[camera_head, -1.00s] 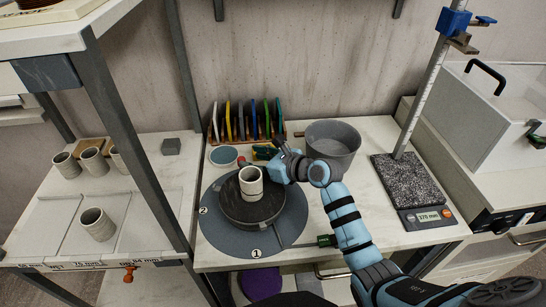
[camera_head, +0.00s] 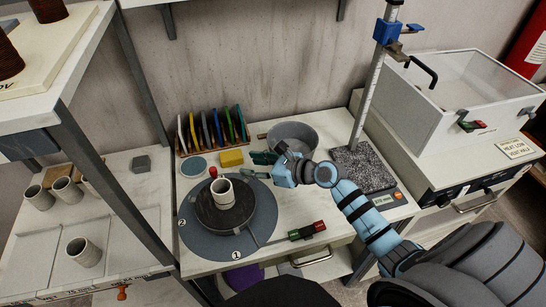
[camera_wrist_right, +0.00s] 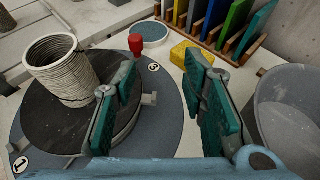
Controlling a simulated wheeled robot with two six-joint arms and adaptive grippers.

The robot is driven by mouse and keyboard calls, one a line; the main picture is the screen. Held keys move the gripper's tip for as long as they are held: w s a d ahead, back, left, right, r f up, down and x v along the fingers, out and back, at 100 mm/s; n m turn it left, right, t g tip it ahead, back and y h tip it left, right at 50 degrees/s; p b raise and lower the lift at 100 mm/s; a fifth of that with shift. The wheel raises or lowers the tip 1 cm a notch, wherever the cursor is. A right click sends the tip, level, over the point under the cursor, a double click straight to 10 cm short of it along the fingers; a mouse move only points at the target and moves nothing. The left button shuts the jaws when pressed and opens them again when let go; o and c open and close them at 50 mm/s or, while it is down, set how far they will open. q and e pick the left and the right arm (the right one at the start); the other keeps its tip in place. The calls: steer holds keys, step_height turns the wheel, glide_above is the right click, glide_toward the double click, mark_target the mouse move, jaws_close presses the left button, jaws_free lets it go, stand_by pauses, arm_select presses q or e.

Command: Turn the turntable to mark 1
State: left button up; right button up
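The turntable is a dark round wheel (camera_head: 212,218) above a wide grey disc (camera_head: 262,222). White marks 1 (camera_head: 236,255) and 2 (camera_head: 182,222) show at the disc's front and left; mark 3 (camera_wrist_right: 154,68) shows in the right wrist view. A ribbed pale clay cup (camera_head: 223,192) stands upright on the wheel. My right gripper (camera_head: 260,166) is open and empty, behind and right of the wheel. In the right wrist view its teal-padded fingers (camera_wrist_right: 165,92) are wide apart, the left one overlapping the wheel's edge; contact cannot be told. A small lug (camera_wrist_right: 150,99) shows between them. My left gripper is not in view.
Near the gripper are a red knob (camera_head: 213,172), a yellow block (camera_head: 231,158) and a grey basin (camera_head: 293,137). A red-and-green switch (camera_head: 307,231) lies front right. A shelf post (camera_head: 137,205) rises at left.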

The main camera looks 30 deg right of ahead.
steer(key=shift+w+d+p+v, duration=0.15)
steer(key=shift+p+v, duration=0.3)
steer(key=shift+v, duration=0.5)
steer(key=shift+w+d+p+v, duration=0.15)
steer(key=shift+p+v, duration=0.25)
steer(key=shift+v, duration=0.5)
steer(key=shift+w+d+p+v, duration=0.1)
steer(key=shift+d+p+v, duration=0.25)
steer(key=shift+v, duration=0.6)
steer(key=shift+a, duration=0.1)
